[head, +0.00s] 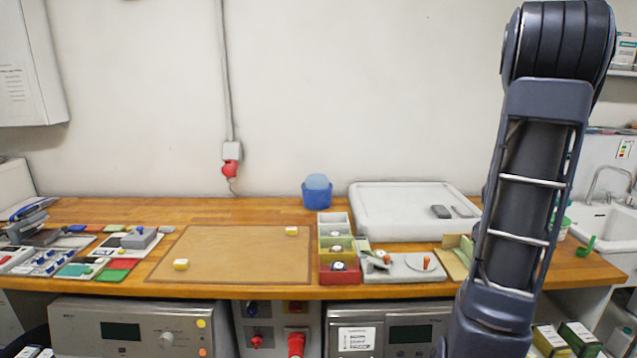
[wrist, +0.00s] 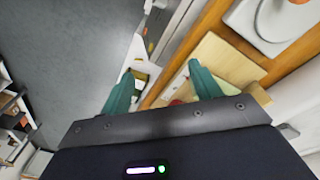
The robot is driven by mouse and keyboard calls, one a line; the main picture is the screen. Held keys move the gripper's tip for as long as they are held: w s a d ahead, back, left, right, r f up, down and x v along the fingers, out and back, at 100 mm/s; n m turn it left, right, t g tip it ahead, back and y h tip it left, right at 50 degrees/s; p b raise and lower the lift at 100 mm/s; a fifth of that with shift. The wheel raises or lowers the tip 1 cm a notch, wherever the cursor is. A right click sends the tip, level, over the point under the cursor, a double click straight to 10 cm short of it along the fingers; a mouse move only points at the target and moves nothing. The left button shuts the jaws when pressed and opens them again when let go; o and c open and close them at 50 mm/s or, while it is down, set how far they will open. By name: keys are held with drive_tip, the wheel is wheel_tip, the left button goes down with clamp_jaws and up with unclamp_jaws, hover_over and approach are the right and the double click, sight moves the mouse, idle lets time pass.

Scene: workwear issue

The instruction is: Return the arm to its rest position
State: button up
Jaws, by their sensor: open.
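My arm (head: 530,180) rises at the right of the head view, in front of the worktop's right end. My gripper is out of the head view. In the wrist view my gripper (wrist: 163,88) shows two green fingers spread wide apart, with nothing between them. It hangs over the worktop's front edge, with the grey floor (wrist: 75,50) below on the left.
The wooden worktop (head: 285,212) carries a brown mat (head: 235,255) with two small yellow-and-white blocks, a row of coloured bins (head: 338,278), a white tray (head: 395,230) and a blue tub (head: 316,195). A sink (head: 603,215) is at the far right.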

drive_tip(key=s+a+r+n+t, duration=0.25)
drive_tip(key=a+r+n, duration=0.25)
drive_tip(key=a+r, duration=0.75)
drive_tip(key=s+a+r+n+t+y, duration=0.1)
drive_tip(key=s+a+r+n, duration=0.3)
drive_tip(key=s+a, duration=0.5)
drive_tip(key=shift+s+a+r+n+t, duration=0.25)
drive_tip(key=shift+a+r+n+t, duration=0.3)
drive_tip(key=shift+a, duration=0.65)
